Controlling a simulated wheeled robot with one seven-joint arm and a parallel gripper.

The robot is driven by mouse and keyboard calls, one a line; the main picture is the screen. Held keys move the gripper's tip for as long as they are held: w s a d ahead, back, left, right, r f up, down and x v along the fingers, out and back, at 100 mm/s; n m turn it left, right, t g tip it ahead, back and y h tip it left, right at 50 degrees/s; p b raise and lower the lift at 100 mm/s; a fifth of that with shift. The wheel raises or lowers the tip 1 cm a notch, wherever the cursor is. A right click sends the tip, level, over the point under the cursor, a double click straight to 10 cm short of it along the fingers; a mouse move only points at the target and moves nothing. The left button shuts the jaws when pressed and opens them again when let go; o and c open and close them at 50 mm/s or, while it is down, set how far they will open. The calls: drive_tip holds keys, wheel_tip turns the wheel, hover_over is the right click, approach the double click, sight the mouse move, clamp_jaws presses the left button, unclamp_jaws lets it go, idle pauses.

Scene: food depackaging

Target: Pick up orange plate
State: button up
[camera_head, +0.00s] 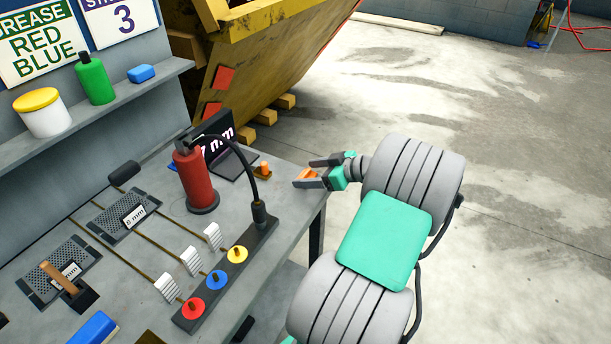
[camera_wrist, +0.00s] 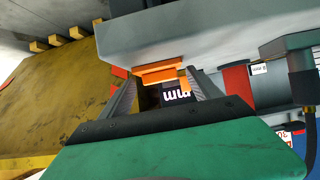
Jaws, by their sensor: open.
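The orange plate (camera_head: 304,174) is at the right end of the grey workbench, by its edge. It also shows in the wrist view (camera_wrist: 162,73), where it lies against the bench edge between the finger ends. My gripper (camera_head: 313,173) is at that bench edge with its fingers open on either side of the plate. In the wrist view the two grey fingers (camera_wrist: 165,84) stand apart, with space between them and the plate. The plate's far side is hidden.
A small orange piece (camera_head: 263,169) stands on the bench near a black "mm" display (camera_head: 217,140). A red cylinder (camera_head: 195,180) with a black hose stands left of them. A yellow skip (camera_head: 262,50) is behind the bench. The concrete floor at right is open.

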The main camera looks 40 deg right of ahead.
drive_tip(key=c, duration=1.2)
drive_tip(key=shift+r, duration=0.1)
drive_tip(key=shift+c, duration=0.2)
